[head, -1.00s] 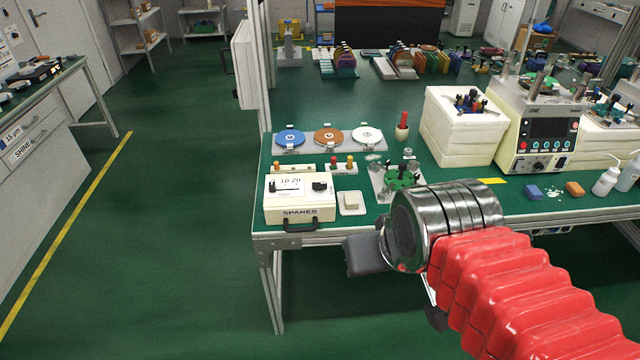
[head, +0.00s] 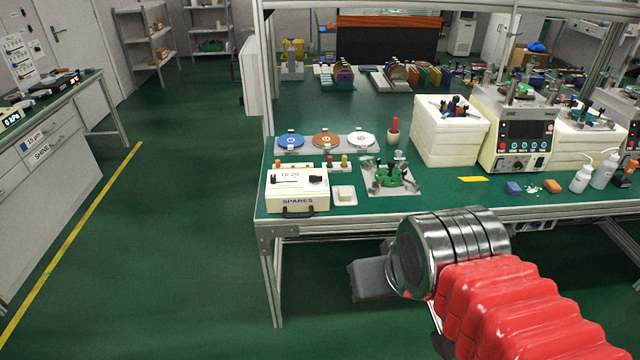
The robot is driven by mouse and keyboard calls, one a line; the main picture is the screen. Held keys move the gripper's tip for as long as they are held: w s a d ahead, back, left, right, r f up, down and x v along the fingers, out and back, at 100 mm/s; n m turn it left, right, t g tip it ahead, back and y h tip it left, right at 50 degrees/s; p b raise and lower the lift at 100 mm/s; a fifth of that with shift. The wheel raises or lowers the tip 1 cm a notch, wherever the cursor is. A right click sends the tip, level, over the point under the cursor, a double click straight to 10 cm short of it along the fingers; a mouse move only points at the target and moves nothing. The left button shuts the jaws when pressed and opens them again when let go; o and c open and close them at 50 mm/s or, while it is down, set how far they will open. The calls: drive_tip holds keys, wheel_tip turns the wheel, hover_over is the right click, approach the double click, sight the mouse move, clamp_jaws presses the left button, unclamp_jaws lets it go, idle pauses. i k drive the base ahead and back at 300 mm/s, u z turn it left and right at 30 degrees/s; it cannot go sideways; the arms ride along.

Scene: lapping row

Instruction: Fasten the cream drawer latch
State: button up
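The cream box labelled SPARES (head: 283,204) sits at the near left corner of the green-topped bench. Its front carries a dark handle (head: 298,212), and its sloped top has a scale and a black fitting (head: 317,180). I cannot make out which part is the latch, or whether it is fastened. My gripper (head: 368,280) is in front of the bench edge, lower and to the right of the box and apart from it. It shows as a dark grey block beyond my wrist. Its fingertips are not clear, so I cannot tell its opening.
A small white dish (head: 343,196) stands right of the box. A plate with green parts (head: 405,187) lies farther right. Behind are coloured discs on a grey strip (head: 343,142) and small coloured knobs (head: 331,162). The floor (head: 170,270) left of the bench is clear.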

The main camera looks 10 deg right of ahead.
sight(315, 179)
drive_tip(key=k, duration=0.8)
drive_tip(key=u, duration=0.35)
drive_tip(key=i, duration=0.55)
drive_tip(key=u, duration=0.55)
drive_tip(key=i, duration=1.6)
drive_tip(key=z, duration=0.8)
drive_tip(key=i, duration=0.35)
drive_tip(key=z, duration=0.2)
